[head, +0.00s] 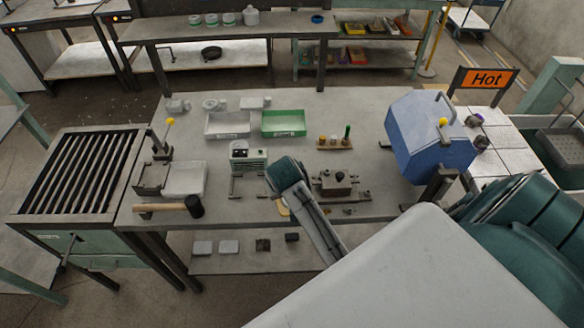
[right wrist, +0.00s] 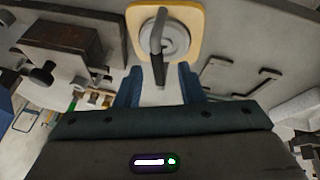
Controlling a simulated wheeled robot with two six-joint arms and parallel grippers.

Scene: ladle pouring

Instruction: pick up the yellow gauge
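The yellow gauge (right wrist: 193,18) shows at the top of the right wrist view as a rounded plate with a yellow edge. A round grey disc and a dark upright handle sit on it. My right gripper (right wrist: 160,80) is open, its two blue-teal fingers apart. The handle's end appears between the fingers, with gaps on both sides; I see no contact. In the head view my right arm reaches over the table's front and hides most of the gauge; a small yellowish edge (head: 283,208) shows beside it. My left gripper is not in view.
A dark metal mould block (head: 338,184) stands just right of the arm. A gauge box (head: 248,156) and a mallet (head: 185,206) are to the left. A blue furnace (head: 428,135) stands at the right, near a "Hot" sign (head: 486,79).

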